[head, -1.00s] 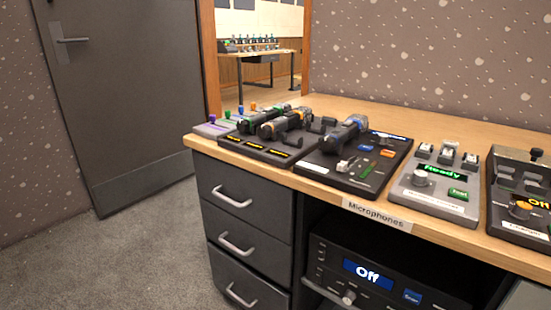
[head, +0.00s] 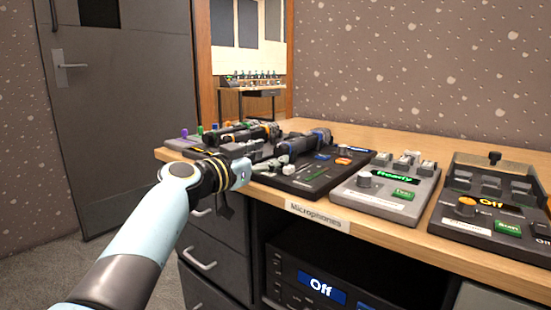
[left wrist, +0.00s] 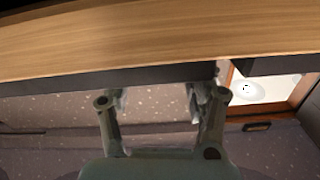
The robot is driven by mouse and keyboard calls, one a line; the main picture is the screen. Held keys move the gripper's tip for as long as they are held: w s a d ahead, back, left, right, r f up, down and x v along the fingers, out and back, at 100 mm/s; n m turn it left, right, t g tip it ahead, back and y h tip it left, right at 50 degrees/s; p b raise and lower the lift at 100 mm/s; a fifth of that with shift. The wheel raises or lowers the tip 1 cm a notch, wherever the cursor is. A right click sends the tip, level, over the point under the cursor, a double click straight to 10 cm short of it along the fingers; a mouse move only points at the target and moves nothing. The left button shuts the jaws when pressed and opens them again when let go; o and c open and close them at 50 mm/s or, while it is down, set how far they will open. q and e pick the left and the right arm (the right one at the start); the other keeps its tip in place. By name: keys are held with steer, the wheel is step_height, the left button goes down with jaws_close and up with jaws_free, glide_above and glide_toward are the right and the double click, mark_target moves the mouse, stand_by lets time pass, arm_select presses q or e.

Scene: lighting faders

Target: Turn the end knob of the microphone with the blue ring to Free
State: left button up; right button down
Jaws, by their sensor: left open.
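The microphone with the blue ring (head: 310,141) lies on a black tray (head: 320,180) on the wooden desk, in the head view. Its end knob is too small to read. Left of it, a microphone with an orange ring (head: 268,132) and another dark one lie on a second black tray, partly behind my arm. My left gripper (head: 258,165) is at the desk's front edge, in front of the microphones and apart from the blue-ringed one. In the left wrist view its two fingers (left wrist: 158,98) are spread and empty below the desk edge. My right gripper is not in view.
A grey panel (head: 385,205) reading Ready and a dark panel (head: 480,232) reading Off stand to the right. A label (head: 317,216) on the desk edge (head: 350,232) reads Microphones. The rear desktop is clear.

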mark_target(278, 152)
arm_select(q)
steer(key=shift+x, duration=1.55)
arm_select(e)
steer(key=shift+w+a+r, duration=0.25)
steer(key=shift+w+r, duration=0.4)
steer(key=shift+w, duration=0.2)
arm_select(q)
steer(key=c, duration=1.1)
steer(key=shift+f+b, duration=0.1)
steer(key=shift+b, duration=0.25)
steer(key=shift+c, duration=0.2)
steer(key=shift+n, duration=0.7)
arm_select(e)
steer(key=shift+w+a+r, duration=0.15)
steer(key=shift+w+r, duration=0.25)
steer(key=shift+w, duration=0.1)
arm_select(q)
steer(key=o, duration=1.1)
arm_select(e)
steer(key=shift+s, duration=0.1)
arm_select(q)
steer(key=shift+o, duration=0.2)
steer(key=shift+s+a, duration=0.15)
